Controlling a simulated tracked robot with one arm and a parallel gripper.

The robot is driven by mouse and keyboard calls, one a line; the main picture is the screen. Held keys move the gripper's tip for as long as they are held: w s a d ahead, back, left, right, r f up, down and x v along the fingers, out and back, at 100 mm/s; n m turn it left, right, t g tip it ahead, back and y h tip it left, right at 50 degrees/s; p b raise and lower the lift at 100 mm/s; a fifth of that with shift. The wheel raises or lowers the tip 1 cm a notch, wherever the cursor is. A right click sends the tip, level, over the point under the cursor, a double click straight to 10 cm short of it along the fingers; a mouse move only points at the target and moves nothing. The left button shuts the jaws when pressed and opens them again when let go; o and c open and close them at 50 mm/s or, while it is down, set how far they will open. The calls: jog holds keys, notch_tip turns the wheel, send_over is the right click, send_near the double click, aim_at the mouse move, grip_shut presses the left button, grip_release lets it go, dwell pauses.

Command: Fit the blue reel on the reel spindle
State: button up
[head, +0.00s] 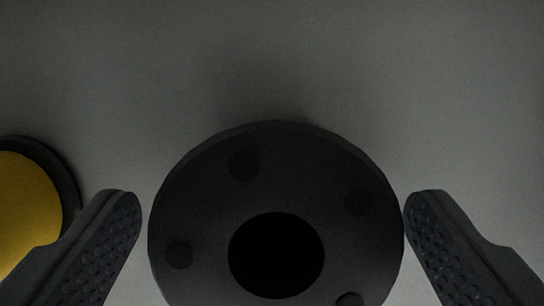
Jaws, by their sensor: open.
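A dark round reel flange (200,200) fills the lower middle of the head view, seen face-on. It has a large black centre hole and several small round recesses. No blue shows on it, so I cannot tell its colour as a reel. My gripper (273,196) is open, with one ridged finger on each side of the flange. The left finger shows a small gap to the rim. The right finger looks very close to the rim, and I cannot tell if it touches. The flange's bottom edge is cut off by the frame. The reel spindle is not in view.
A yellow round thing with a dark rim (28,205), perhaps another reel, lies at the left edge, partly behind my left finger. A plain grey surface (270,60) fills the upper part and is clear. The light is dim.

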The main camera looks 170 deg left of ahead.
jog(key=shift+x, duration=0.9)
jog(key=c, duration=1.3)
jog(key=shift+c, duration=0.2)
jog(key=shift+w+r, duration=0.1)
jog(key=shift+r, duration=0.05)
